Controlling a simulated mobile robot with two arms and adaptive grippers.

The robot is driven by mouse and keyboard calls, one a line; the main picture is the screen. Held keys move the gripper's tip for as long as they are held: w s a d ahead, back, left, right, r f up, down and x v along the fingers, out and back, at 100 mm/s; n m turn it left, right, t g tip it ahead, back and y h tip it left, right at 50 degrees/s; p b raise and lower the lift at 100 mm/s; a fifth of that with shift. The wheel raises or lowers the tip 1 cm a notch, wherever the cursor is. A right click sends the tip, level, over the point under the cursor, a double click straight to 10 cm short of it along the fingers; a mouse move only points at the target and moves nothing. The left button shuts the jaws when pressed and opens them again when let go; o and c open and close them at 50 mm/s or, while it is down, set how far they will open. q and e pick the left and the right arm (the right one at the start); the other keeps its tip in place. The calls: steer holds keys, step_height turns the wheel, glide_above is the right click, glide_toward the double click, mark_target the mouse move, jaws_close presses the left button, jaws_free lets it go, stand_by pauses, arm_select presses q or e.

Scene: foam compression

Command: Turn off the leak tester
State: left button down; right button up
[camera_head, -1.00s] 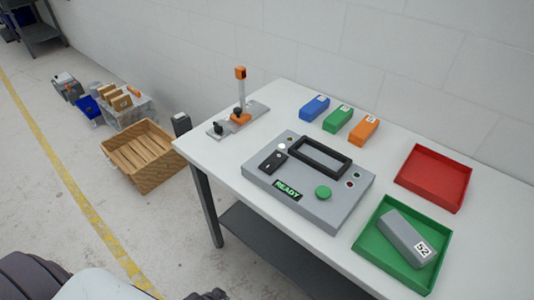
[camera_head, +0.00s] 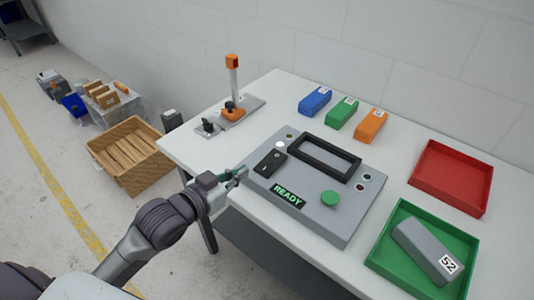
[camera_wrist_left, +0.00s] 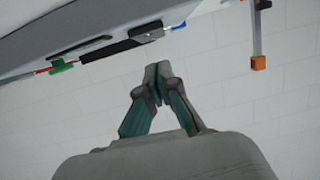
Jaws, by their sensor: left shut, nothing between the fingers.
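The leak tester (camera_head: 310,222) is a grey box on the white table. Its display (camera_head: 288,196) reads READY in green. A black switch plate (camera_head: 270,164) sits at its left, a green button (camera_head: 329,199) at the front right, and a black rectangular frame (camera_head: 325,158) on top. My left gripper (camera_head: 241,172) is shut and empty, just left of the tester near the switch plate; whether it touches is unclear. In the left wrist view the closed fingers (camera_wrist_left: 157,70) point toward the tester's edge (camera_wrist_left: 60,47). My right gripper is out of view.
A green tray (camera_head: 385,277) holding a grey block (camera_head: 428,250) marked 52 and a red tray (camera_head: 453,178) stand at the right. A fixture with an orange-topped post (camera_head: 233,80) stands at the back left.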

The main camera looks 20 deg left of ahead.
arm_select(q)
steer(key=shift+w+r+t+h, duration=0.2)
steer(key=shift+w+r, duration=0.05)
steer(key=shift+r, duration=0.4)
steer(key=shift+w+r+t+h, duration=0.2)
steer(key=shift+w+r, duration=0.05)
steer(key=shift+r, duration=0.4)
steer(key=p, duration=0.1)
glide_above(268, 160)
steer(key=shift+s+f, duration=0.3)
steer(key=shift+f, duration=0.3)
steer(key=f, duration=0.2)
steer(key=shift+w+f, duration=0.3)
steer(key=shift+f, duration=0.85)
